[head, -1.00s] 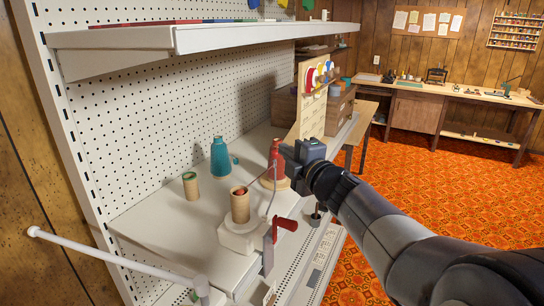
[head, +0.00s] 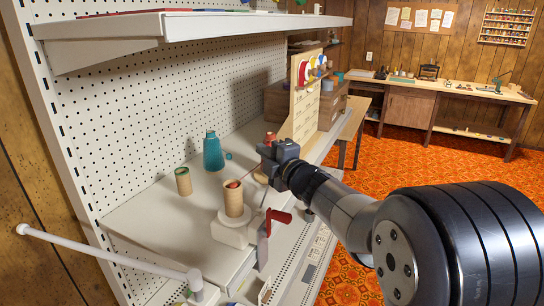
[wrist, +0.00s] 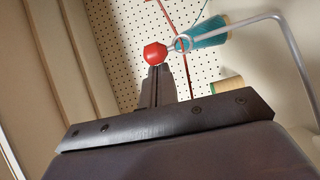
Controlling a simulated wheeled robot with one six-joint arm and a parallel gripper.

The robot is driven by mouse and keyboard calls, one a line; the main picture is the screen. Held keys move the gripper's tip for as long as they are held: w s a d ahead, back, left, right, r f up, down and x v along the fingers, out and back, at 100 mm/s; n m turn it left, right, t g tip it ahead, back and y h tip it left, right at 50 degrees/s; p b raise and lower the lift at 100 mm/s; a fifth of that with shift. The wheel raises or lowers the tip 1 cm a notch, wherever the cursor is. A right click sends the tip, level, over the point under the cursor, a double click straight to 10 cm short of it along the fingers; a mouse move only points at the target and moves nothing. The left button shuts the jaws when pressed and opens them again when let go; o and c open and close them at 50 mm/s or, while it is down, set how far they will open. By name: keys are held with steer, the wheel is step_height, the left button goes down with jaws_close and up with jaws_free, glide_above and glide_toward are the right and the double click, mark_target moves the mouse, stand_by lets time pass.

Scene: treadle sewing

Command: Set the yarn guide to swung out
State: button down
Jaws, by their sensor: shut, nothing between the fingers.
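The yarn guide (wrist: 277,18) is a bent grey wire arm in the wrist view, with a ring and a red knob (wrist: 155,53) at its end. My gripper (wrist: 156,72) is shut and empty, its fingertips right at the knob; whether they touch it I cannot tell. In the head view my gripper (head: 266,160) hovers over the right side of the white winder (head: 230,233), which carries a cardboard cone (head: 234,203) and a red crank handle (head: 279,216). The guide is thin and hard to make out there.
A teal cone (head: 213,154) and a cardboard tube (head: 183,181) stand behind the winder. A red cone (head: 270,137) is mostly hidden behind my gripper. An upper shelf (head: 200,27) overhangs the pegboard. A white rod (head: 110,252) crosses the front left.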

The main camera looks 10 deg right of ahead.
stand_by(0.4)
steer(key=shift+s+d, duration=0.15)
steer(key=shift+d, duration=0.7)
